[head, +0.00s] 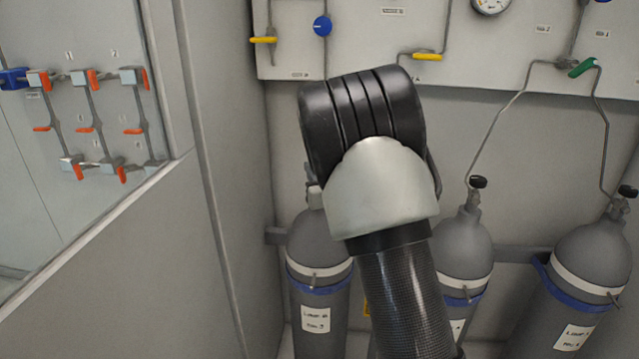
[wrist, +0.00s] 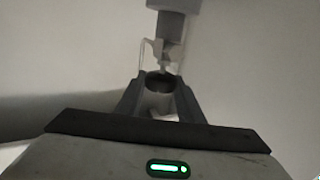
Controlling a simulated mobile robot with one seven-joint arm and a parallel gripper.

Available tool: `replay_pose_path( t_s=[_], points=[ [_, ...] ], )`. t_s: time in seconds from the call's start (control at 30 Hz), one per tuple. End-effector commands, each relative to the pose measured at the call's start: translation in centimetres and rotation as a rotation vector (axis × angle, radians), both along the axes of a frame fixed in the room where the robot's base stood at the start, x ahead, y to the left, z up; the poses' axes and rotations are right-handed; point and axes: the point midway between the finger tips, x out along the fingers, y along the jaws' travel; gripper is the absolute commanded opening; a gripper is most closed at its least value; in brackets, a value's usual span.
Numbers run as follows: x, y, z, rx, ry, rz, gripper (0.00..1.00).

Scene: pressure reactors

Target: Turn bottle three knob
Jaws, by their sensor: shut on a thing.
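The left grey gas bottle (head: 320,265) stands upright with a blue strap and a white label that seems to read No. 3. Its valve neck (head: 315,195) shows partly at the left edge of my arm; its knob is hidden behind my arm in the head view. In the wrist view my gripper (wrist: 158,82) has its two fingers closed around a dark round knob (wrist: 158,88). A grey valve body (wrist: 167,50) shows just beyond the fingertips. My gripper itself is hidden in the head view.
A middle bottle (head: 463,250) and a right bottle (head: 590,265) stand alongside, each with a black knob and a thin pipe. Above is a panel (head: 480,60) with yellow, blue and green handles. A wall corner (head: 215,200) is close on the left.

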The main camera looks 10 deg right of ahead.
Motion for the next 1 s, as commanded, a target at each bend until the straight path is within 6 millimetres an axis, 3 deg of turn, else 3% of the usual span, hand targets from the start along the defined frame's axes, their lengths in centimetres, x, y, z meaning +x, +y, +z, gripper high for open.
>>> replay_pose_path(
  t_s=[0.03, 0.5, 1.0],
  points=[
    [0.00, -0.62, -0.41, 0.000, -0.001, 0.032, 0.12],
    [0.08, -0.33, -0.06, -0.003, 0.002, 0.346, 0.12],
    [0.08, -0.07, 0.06, -0.002, 0.000, 0.422, 0.12]
  ],
)
